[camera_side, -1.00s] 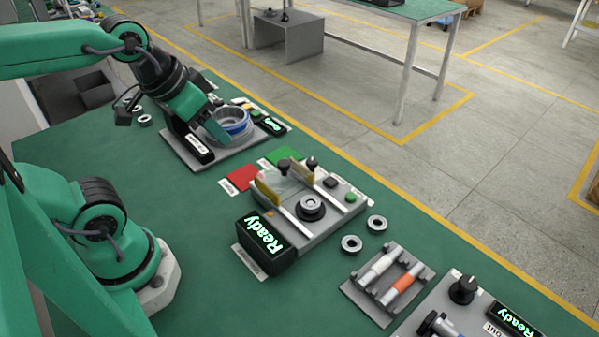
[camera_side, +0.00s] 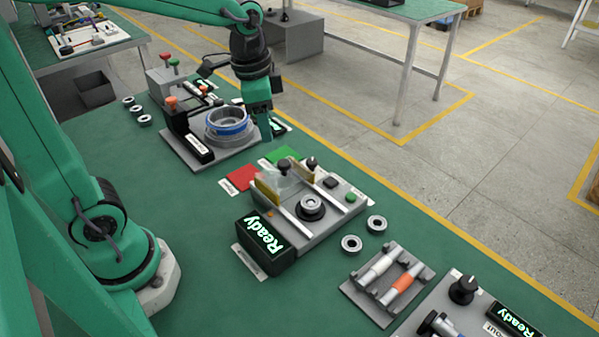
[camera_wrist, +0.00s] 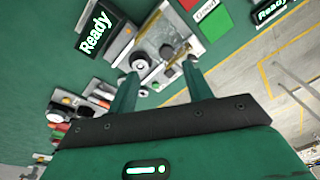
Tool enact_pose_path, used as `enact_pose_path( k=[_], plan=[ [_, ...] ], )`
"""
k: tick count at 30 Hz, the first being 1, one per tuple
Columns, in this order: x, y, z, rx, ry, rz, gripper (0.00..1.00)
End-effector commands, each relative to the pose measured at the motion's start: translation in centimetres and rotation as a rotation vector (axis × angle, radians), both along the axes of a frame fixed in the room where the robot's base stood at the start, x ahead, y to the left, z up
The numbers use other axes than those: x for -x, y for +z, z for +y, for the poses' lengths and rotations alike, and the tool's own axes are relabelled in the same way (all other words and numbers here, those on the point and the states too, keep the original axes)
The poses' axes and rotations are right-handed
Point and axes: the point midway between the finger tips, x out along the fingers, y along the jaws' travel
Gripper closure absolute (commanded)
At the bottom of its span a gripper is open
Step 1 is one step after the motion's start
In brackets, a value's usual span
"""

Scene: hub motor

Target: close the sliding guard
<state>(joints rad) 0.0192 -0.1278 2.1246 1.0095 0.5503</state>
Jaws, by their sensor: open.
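The sliding guard (camera_side: 283,184) is a clear panel with yellow end pieces and a black knob (camera_side: 284,167). It sits between the white rails at the back left of the grey station (camera_side: 330,226). The round black seat with a metal ring (camera_side: 311,206) is uncovered in front of it. In the wrist view the guard (camera_wrist: 160,32) lies beyond my fingertips. My gripper (camera_side: 266,136) is open and empty, pointing down above the table behind the station, apart from the guard. Its two fingers show in the wrist view (camera_wrist: 160,74).
A "Ready" display (camera_side: 265,243) stands at the station's left front. Red (camera_side: 241,177) and green (camera_side: 283,155) pads lie behind it. A fixture with a blue-ringed housing (camera_side: 228,124) stands back left. Loose rings (camera_side: 351,243) and a shaft rack (camera_side: 388,280) lie right.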

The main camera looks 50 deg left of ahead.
Motion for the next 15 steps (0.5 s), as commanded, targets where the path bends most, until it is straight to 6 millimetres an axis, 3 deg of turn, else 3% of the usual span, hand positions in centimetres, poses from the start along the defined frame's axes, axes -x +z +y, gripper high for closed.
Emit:
enact_pose_path(
  k=[6,15],
  plan=[
    [-2.7,-2.3,-0.2,-0.013,-0.134,0.087,0.5],
    [-4.1,-3.7,-0.4,-0.017,-0.216,0.134,0.5]
  ],
)
